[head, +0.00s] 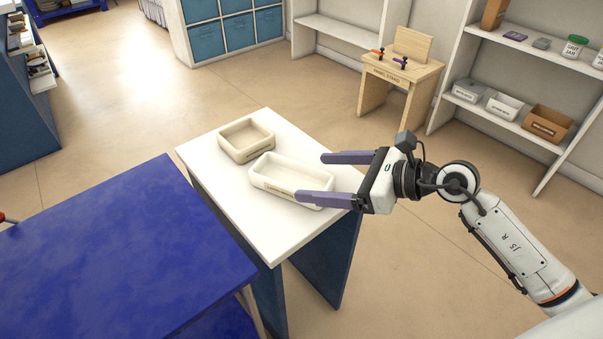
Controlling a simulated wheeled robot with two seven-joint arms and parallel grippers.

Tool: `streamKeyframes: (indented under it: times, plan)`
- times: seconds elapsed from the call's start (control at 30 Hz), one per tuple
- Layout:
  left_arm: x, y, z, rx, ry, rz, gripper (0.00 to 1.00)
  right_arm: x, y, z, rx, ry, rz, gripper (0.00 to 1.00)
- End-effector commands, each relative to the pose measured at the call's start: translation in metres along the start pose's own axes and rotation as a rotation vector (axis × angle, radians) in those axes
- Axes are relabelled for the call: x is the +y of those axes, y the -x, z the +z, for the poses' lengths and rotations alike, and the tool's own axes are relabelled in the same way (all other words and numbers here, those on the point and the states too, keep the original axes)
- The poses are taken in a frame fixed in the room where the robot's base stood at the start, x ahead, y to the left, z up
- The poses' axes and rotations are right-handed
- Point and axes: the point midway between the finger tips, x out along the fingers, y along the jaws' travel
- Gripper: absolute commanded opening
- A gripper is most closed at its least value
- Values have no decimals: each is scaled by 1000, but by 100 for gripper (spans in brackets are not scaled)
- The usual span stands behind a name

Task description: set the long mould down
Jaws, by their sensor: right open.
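The long mould (296,170) is a cream rectangular tray with a label on its front side. It rests on the white table (270,235), near the table's right edge. My right gripper (326,177) comes in from the right with its two purple fingers spread apart. Its fingers reach the right end of the long mould, one toward the far side and one toward the near side. The near finger overlaps the mould's front right corner in the picture; I cannot tell whether it touches. My left gripper is not in view.
A squarer beige mould (246,153) sits just behind and left of the long one. A blue-topped table (110,260) stands at the left front. A wooden stand (421,70) and shelves (560,55) are at the back right. The white table's front part is clear.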

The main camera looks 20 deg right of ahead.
Motion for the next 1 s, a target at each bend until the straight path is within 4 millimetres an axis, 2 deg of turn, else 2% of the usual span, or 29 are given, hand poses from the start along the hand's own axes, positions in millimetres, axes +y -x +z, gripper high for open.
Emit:
streamKeyframes:
  times: [0.1,0.3,0.87,0.97,1.0]
  plan:
    - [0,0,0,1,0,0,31,1,23,-2,5,1,1,81]
    - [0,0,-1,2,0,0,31,1,42,0,1,1,1,81]
    - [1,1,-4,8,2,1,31,1,44,1,-2,0,1,81]
    - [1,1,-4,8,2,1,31,5,43,9,-47,-38,6,81]
    - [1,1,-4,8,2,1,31,9,42,17,-91,-77,10,81]
